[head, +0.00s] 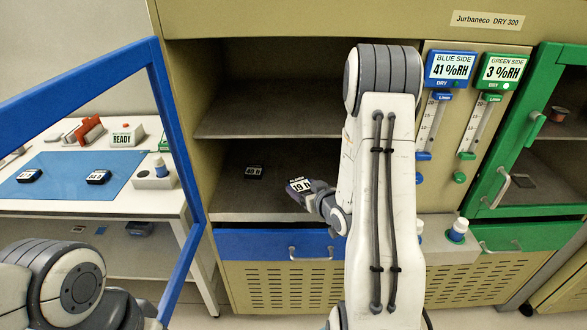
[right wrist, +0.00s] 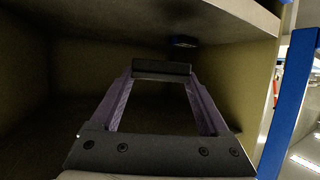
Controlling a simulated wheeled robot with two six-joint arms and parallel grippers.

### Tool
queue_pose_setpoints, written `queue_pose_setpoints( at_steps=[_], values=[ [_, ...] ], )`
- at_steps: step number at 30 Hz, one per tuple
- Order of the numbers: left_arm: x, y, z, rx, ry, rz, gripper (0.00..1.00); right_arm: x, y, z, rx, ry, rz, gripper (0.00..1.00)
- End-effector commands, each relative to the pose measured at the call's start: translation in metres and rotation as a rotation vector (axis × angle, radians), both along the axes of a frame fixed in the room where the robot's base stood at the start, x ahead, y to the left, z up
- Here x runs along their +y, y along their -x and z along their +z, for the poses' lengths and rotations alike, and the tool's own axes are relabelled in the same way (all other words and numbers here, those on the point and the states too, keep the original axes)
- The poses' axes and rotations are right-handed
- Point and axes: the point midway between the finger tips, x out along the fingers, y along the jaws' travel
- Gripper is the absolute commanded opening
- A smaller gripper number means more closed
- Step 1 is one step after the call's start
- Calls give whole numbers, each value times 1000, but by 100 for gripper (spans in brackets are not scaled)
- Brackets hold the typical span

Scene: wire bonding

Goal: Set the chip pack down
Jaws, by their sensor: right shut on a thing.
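My right gripper (head: 311,198) is shut on a dark chip pack (head: 299,186) with a white label that seems to read 19 h. It holds the pack in the open mouth of the blue-side cabinet, near the lower shelf (head: 235,200). Whether the pack touches the shelf I cannot tell. In the right wrist view, the pack (right wrist: 162,67) shows as a dark bar between the far ends of the purple fingers. Another dark chip pack (head: 254,172) lies on the lower shelf, left of the held one. My left arm shows at lower left, but its gripper is out of view.
The blue-framed door (head: 172,120) stands open at left. An upper shelf (head: 270,122) is above. A closed blue drawer (head: 275,244) is below. Behind the door, a table has a blue mat (head: 62,172) with two chip packs. A green-framed door (head: 505,165) is at right.

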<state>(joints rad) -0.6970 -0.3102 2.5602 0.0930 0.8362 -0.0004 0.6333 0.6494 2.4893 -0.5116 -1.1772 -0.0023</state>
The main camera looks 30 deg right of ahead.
Motion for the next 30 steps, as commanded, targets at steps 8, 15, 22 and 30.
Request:
queue_pose_setpoints(
  at_steps=[8,15,22,30],
  values=[
    [0,0,-8,0,0,0,50,-51,30,26,0,-2,-35,14],
    [0,0,-5,0,0,0,50,-73,-1,3,3,-5,-33,14],
    [0,0,0,0,0,0,50,-99,-45,-27,0,-4,-35,14],
    [0,0,2,0,0,0,50,-113,-66,-44,1,-6,-37,14]
  ],
)
